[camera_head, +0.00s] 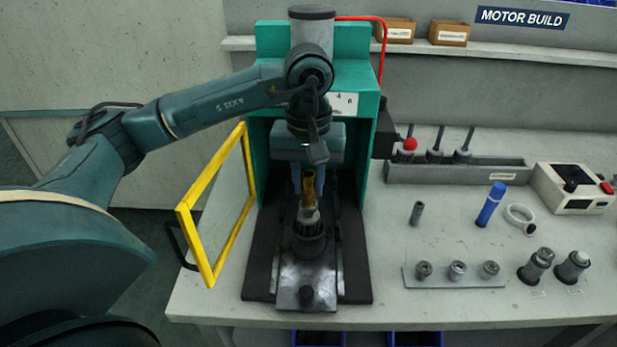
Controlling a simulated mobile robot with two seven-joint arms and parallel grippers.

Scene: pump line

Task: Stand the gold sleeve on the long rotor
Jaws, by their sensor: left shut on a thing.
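The gold sleeve (309,189) is upright inside the green press, in my left gripper (308,179). The gripper is shut on it, with a blue finger beside it. Directly below is a grey and dark part (308,222), apparently the long rotor, standing upright in a dark holder on the press's metal slide plate. The sleeve's lower end is at or just above this part's pale top. I cannot tell whether they touch or whether the sleeve is around the shaft. My wrist hides the space above the sleeve. My right gripper is not in view.
The green press (365,150) surrounds the gripper on both sides. Its yellow-framed door (191,243) stands open at left. On the right are a grey tray (458,174) of shafted parts, a blue tube (491,204), a tape roll (519,218) and a rack (456,281).

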